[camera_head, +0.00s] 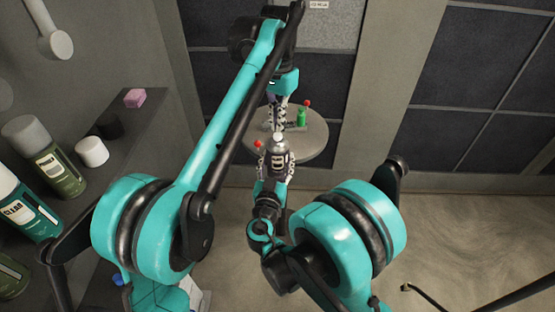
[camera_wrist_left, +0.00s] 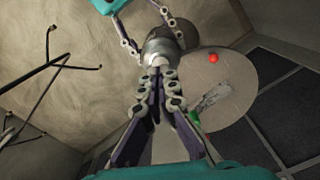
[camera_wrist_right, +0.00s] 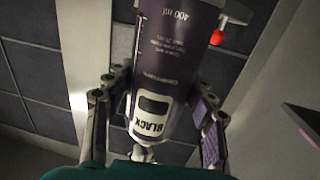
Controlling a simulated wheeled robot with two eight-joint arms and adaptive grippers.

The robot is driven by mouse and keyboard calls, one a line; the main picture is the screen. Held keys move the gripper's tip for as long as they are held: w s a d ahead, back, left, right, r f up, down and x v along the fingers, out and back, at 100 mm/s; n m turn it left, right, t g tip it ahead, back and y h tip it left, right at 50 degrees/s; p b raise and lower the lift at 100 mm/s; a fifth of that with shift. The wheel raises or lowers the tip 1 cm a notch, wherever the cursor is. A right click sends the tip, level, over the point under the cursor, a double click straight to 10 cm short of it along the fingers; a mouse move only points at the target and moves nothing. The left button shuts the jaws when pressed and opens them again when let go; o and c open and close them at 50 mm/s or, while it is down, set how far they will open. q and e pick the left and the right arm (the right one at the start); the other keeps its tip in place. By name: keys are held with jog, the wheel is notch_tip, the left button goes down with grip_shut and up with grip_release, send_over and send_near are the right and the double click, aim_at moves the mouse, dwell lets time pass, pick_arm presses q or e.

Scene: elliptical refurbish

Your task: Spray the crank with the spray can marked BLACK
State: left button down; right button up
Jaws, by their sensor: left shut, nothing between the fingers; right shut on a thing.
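The spray can marked BLACK (camera_wrist_right: 165,85) is dark with a white label and stands between the fingers of my right gripper (camera_wrist_right: 160,78), which is shut on it. In the head view the can (camera_head: 279,160) is held in front of the round table. My left gripper (camera_head: 278,128) is shut and empty, its fingertips just above the pale nozzle, which also shows in the left wrist view (camera_wrist_left: 156,58). Whether they touch it is unclear. The crank (camera_wrist_left: 213,97) appears as a grey metal part on the table, partly hidden. A red knob (camera_wrist_left: 213,57) shows beside it.
The round table (camera_head: 318,143) also bears a green part (camera_head: 301,117) with a red ball near it. A shelf at the left holds a can marked CLEAR (camera_head: 22,212), an olive can (camera_head: 55,170), a white cap (camera_head: 92,151) and a pink block (camera_head: 135,97). Open floor lies right.

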pick_arm(q)
jog(key=shift+f, duration=0.25)
dwell(0.4)
jog(key=shift+f, duration=0.95)
jog(key=shift+r, duration=2.5)
notch_tip(320, 180, up, 7)
jog(key=shift+r, duration=0.2)
